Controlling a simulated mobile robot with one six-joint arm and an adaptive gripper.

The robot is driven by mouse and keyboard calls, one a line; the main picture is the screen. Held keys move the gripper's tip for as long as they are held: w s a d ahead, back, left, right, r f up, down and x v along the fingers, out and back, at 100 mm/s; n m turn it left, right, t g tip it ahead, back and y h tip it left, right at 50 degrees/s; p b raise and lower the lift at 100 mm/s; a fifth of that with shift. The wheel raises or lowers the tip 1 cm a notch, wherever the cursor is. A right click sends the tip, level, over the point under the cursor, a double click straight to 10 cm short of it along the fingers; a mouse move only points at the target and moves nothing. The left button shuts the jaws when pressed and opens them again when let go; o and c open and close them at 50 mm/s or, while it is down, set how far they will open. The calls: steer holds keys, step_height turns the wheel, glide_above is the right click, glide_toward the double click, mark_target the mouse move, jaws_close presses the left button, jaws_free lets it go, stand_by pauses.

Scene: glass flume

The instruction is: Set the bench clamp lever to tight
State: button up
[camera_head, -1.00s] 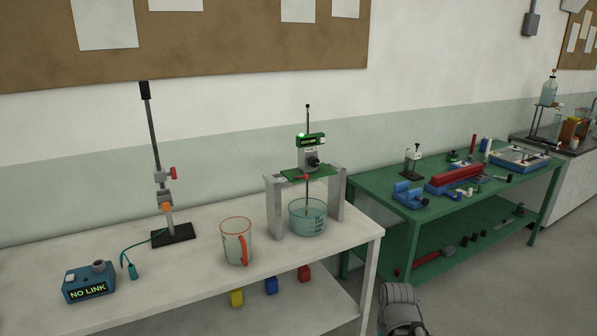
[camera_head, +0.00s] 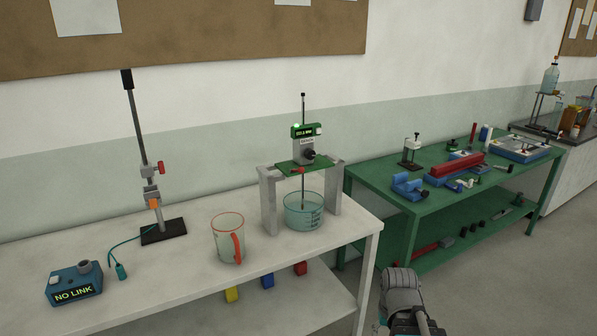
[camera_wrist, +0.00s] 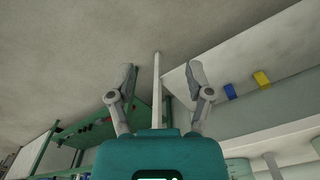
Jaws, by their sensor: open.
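I cannot tell for sure which part is the bench clamp lever, or its setting. In the head view, a blue clamp-like block (camera_head: 408,187) sits at the near left of the green bench (camera_head: 385,199), beside a long red bar on a blue base (camera_head: 456,169). A retort stand (camera_head: 138,125) on the white bench carries a clamp with a red knob (camera_head: 161,168). My gripper is open and empty in the wrist view (camera_wrist: 153,86), its two fingers apart. In the head view, my arm's end is at the bottom, in front of the benches, touching nothing visible.
The white bench (camera_head: 190,275) holds a glass jug with a red handle (camera_head: 229,240), a water bowl under a stirrer frame (camera_head: 304,211) and a blue box reading "NO LINK" (camera_head: 74,284). Coloured blocks lie on its lower shelf. Grey floor is clear at the right.

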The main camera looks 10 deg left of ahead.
steer(key=w+t, duration=0.2)
steer(key=w, duration=0.3)
steer(key=n+t+y+b, duration=0.2)
steer(key=t+y+b, duration=0.4)
steer(key=t, duration=1.4)
glide_toward(301, 169)
steer(key=shift+s+d+f+y+p, duration=0.15)
steer(key=shift+s+d+f+p, duration=0.15)
steer(key=shift+s+f, duration=0.25)
steer(key=shift+s+d+f+y+p, duration=0.15)
steer(key=shift+s+d+f, duration=0.25)
steer(key=shift+s, duration=0.3)
steer(key=shift+w+a+g, duration=0.1)
steer(key=shift+w+g, duration=0.05)
steer(key=shift+g, duration=0.15)
steer(key=p+x, duration=0.5)
steer(key=x, duration=0.8)
steer(key=shift+w+a+r, duration=0.1)
steer(key=shift+w, duration=0.15)
